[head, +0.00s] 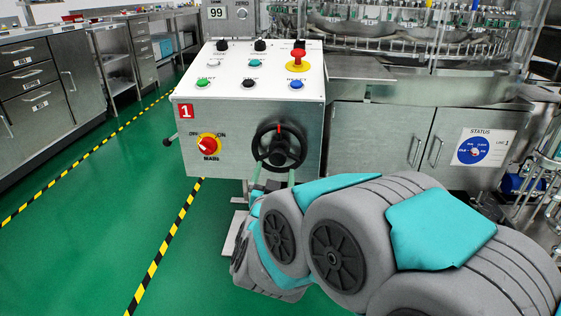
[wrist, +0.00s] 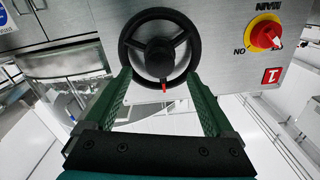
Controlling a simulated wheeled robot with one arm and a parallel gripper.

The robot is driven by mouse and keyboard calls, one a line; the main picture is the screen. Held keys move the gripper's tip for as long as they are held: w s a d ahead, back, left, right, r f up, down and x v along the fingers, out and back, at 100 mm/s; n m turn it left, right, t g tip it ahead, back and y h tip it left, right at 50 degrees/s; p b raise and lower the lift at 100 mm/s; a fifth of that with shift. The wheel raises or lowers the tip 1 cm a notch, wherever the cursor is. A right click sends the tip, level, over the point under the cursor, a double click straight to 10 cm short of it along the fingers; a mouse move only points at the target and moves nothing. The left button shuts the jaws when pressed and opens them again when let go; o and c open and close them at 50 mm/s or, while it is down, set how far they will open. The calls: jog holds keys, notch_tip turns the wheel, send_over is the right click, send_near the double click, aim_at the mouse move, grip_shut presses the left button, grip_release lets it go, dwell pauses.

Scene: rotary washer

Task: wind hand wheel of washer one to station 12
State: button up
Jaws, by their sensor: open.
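The black hand wheel (head: 279,147) is on the front of the white-topped control box marked with a red 1 (head: 185,111). It has spokes, a dark hub and a red mark at its top. In the wrist view, which is upside down, the wheel (wrist: 160,57) fills the upper middle, its red mark at the bottom. My gripper (wrist: 158,76) is open, with green fingers apart and their tips by the two sides of the rim. Whether they touch it cannot be told. In the head view, green finger parts (head: 291,178) show just below the wheel.
The red and yellow MAIN switch (head: 208,146) is left of the wheel. Buttons and a red emergency stop (head: 298,57) are on the panel top. A counter box (head: 217,13) above reads 99. A STATUS dial (head: 481,150) is on the right cabinet. Green floor is clear at left.

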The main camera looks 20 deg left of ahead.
aim_at(277, 161)
jog(key=x, duration=0.5)
jog(key=shift+w+f, duration=0.1)
jog(key=shift+f, duration=0.05)
jog(key=shift+w+a, duration=0.25)
jog(key=shift+w, duration=0.45)
jog(key=shift+c, duration=0.3)
grip_shut()
